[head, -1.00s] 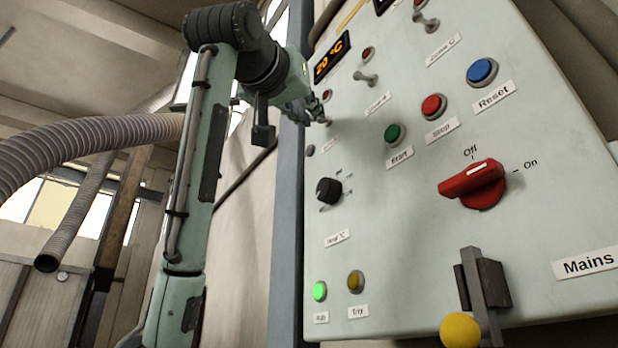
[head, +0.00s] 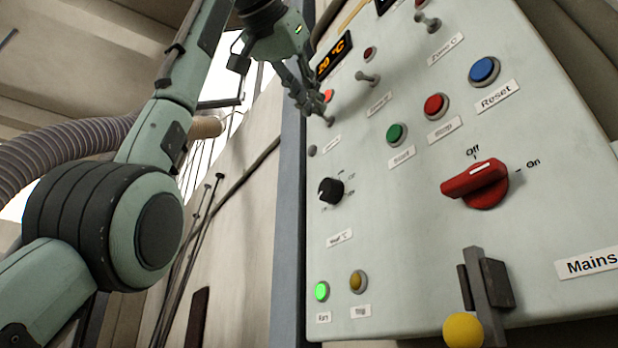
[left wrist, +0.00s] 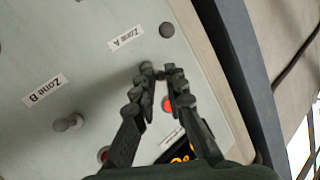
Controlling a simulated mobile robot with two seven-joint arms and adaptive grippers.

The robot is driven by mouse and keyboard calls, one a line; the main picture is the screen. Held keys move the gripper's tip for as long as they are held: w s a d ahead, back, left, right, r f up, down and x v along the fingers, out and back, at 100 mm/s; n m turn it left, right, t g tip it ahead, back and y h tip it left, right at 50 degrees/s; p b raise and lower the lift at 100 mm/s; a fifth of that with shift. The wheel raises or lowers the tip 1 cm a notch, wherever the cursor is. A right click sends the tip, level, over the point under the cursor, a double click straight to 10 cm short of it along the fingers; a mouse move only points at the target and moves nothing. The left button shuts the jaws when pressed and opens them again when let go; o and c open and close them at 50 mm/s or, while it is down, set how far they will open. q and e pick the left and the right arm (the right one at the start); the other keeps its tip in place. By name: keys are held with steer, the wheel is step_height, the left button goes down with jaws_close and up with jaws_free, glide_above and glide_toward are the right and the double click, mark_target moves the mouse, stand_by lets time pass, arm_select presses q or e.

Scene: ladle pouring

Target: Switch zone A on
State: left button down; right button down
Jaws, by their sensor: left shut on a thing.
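The zone A switch, a small grey toggle (left wrist: 160,75), sits below the "Zone A" label (left wrist: 126,38) in the left wrist view. My left gripper (left wrist: 161,72) is shut on its tip, and the fingers hide most of it. In the head view my left gripper (head: 320,108) is at the panel's left edge, over the zone A switch. The zone A lamp (head: 328,96) glows red-orange; it also shows lit in the left wrist view (left wrist: 168,105), partly behind a finger. My right gripper is not in view.
The control panel (head: 425,260) also carries the zone B toggle (head: 366,78), the zone C toggle (head: 428,22), green, red and blue buttons, a black knob (head: 330,191) and a red mains switch (head: 475,184). A ribbed hose (head: 60,150) hangs at left.

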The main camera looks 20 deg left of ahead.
arm_select(q)
steer(key=shift+r, duration=0.1)
stand_by(0.5)
steer(key=c, duration=1.5)
jaws_free()
steer(key=shift+c, duration=0.2)
steer(key=s+r, duration=0.2)
steer(key=s, duration=0.9)
steer(key=shift+s+a, duration=0.4)
steer(key=shift+a, duration=0.05)
